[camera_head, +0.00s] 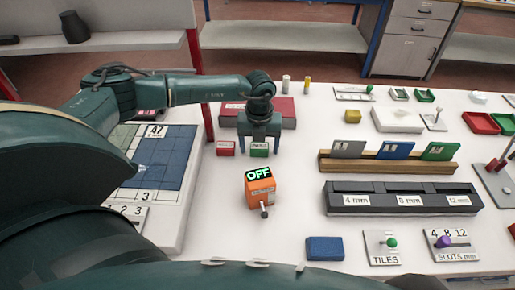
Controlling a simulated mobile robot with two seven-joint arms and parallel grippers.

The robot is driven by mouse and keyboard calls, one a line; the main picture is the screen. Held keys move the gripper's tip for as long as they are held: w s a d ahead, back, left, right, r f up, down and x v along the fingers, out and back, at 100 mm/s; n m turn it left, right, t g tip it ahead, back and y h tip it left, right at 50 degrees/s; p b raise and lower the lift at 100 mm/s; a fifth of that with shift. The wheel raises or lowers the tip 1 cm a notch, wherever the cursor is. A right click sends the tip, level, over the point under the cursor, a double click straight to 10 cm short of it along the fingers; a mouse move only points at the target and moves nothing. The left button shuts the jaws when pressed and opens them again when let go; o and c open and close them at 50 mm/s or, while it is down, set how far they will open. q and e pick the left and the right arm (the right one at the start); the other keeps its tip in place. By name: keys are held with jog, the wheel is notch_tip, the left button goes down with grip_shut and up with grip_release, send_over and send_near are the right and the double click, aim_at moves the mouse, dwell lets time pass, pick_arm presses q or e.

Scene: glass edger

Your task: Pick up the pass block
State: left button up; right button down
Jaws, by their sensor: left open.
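A small green block (259,152) with a white label stands on the white table, left of centre; its lettering is too small to read, but it looks like the pass block. My left gripper (260,143) points down over it, open, with its fingers near the block's two sides. I cannot tell whether they touch it. A similar red block (225,151) with a white label stands just left of the gripper. My right gripper is not in view.
A red box (288,109) lies close behind the gripper. An orange device reading OFF (260,187) stands in front of the green block. A blue gridded board (163,170) is at left. A black slotted rack (400,200) and a wooden rack (340,164) are at right.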

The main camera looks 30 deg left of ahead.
pick_arm(q)
jog(key=shift+c, duration=0.4)
jog(key=c, duration=1)
jog(key=shift+r, duration=0.1)
